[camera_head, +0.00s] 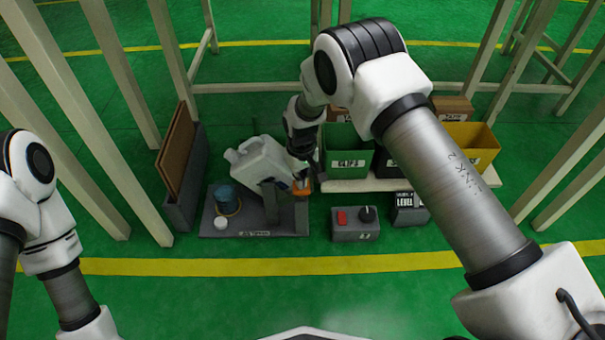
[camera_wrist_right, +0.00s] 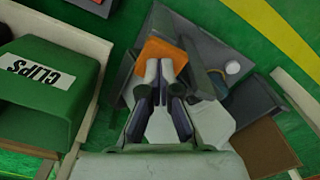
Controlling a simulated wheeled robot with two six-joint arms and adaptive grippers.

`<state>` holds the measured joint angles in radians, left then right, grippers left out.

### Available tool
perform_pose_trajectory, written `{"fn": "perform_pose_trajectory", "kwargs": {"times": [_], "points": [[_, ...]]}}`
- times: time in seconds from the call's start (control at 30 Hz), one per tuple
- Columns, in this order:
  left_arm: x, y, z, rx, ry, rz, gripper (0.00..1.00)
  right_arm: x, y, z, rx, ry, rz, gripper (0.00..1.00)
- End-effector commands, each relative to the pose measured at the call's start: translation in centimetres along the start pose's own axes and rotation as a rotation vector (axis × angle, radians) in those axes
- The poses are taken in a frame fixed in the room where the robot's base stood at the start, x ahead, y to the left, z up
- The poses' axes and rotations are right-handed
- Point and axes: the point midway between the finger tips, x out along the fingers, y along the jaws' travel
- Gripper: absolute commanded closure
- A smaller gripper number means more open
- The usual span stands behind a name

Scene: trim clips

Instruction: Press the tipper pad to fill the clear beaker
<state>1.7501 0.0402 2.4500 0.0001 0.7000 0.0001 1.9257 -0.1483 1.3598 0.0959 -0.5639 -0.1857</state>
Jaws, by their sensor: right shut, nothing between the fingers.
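The tipper (camera_head: 252,226) has a grey base with a white jug (camera_head: 265,160) tilted to the left on its cradle. The orange pad (camera_head: 303,187) is at the tipper's right side. A blue cylindrical vessel (camera_head: 227,198) stands below the jug's spout; I cannot tell how full it is, or whether it is the clear beaker. My right gripper (camera_head: 300,179) is shut and empty at the pad. In the right wrist view the fingertips (camera_wrist_right: 166,67) overlap the edge of the orange pad (camera_wrist_right: 160,47); contact seems likely. My left gripper is out of view.
A green CLIPS bin (camera_head: 347,150) and a yellow bin (camera_head: 470,145) stand on a pale shelf at the right. A grey box with a red button (camera_head: 355,231) and a LEVEL box (camera_head: 409,208) sit in front. A brown panel (camera_head: 176,148) leans at the left.

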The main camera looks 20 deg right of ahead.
Motion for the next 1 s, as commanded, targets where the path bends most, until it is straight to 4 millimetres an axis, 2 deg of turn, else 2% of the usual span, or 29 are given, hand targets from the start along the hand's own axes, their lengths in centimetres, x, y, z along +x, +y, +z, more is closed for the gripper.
{"fn": "perform_pose_trajectory", "kwargs": {"times": [0.23, 0.67, 1.0], "points": [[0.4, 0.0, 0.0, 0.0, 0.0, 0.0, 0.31, 1.3, 0.0, 0.1, 0.0, -0.004, -0.001, 1.0], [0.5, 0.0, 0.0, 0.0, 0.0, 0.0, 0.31, 1.6, 0.0, 0.2, 0.0, -0.005, -0.001, 1.0], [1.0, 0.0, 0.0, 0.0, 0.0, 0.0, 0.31, 2.9, 0.0, 0.2, 0.0, -0.005, -0.001, 1.0]]}}
